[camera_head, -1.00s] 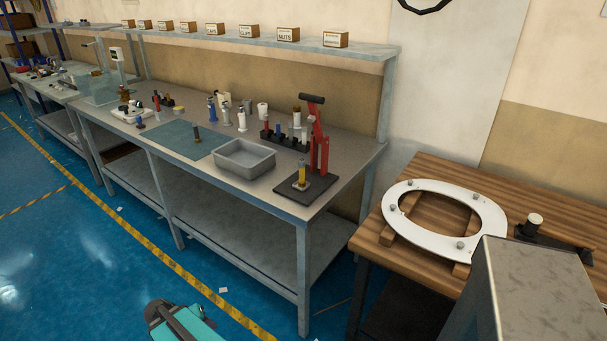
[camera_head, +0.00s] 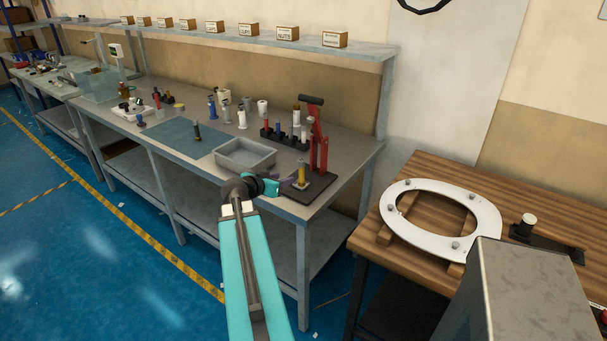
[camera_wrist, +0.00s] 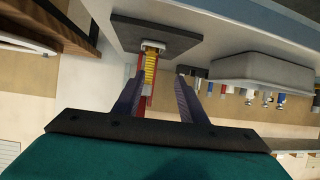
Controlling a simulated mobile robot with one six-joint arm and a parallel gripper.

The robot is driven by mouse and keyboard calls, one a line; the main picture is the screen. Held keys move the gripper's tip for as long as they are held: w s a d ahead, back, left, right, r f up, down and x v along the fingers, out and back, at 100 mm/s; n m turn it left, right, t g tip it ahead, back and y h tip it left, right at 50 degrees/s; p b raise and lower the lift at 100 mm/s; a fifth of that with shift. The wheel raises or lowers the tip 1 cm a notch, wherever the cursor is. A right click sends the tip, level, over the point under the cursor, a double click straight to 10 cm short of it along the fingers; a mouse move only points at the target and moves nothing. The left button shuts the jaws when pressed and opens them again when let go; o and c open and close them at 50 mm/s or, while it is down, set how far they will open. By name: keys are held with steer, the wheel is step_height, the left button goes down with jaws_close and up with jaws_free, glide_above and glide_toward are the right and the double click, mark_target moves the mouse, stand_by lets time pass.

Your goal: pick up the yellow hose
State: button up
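The yellow hose (camera_head: 302,174) stands upright on the black base of the red lever press (camera_head: 320,140) at the bench's front right corner. In the wrist view the yellow hose (camera_wrist: 151,66) shows ribbed, in the gap between my fingers and beyond them, closer to the left finger. My gripper (camera_head: 288,182) is just left of the hose in the head view. In the wrist view my gripper (camera_wrist: 160,78) has its two fingers apart, with nothing held between them. No contact with the hose is visible.
A grey tray (camera_head: 245,155) sits left of the press, and a black rack (camera_head: 285,139) with several cylinders stands behind. A wooden table (camera_head: 400,240) with a white toilet seat (camera_head: 398,215) is at the right. Blue floor is open on the left.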

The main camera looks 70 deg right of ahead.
mark_target(300, 170)
steer(key=shift+s+d+r+m+g, duration=0.15)
steer(key=shift+s+d+r, duration=0.25)
steer(key=shift+s+r, duration=0.15)
steer(key=shift+s+d+r+m+g, duration=0.15)
steer(key=shift+s+d+r, duration=0.25)
steer(key=shift+s, duration=0.25)
steer(key=p+x, duration=0.2)
steer(key=x, duration=0.5)
steer(key=shift+d+r, duration=0.1)
steer(key=shift+d, duration=0.05)
steer(key=shift+s+d+f+p, duration=0.1)
steer(key=shift+d+f+p, duration=0.25)
steer(key=shift+d, duration=0.2)
steer(key=shift+d, duration=0.1)
steer(key=shift+p+x, duration=1.55)
steer(key=shift+x, duration=0.9)
steer(key=shift+f, duration=0.2)
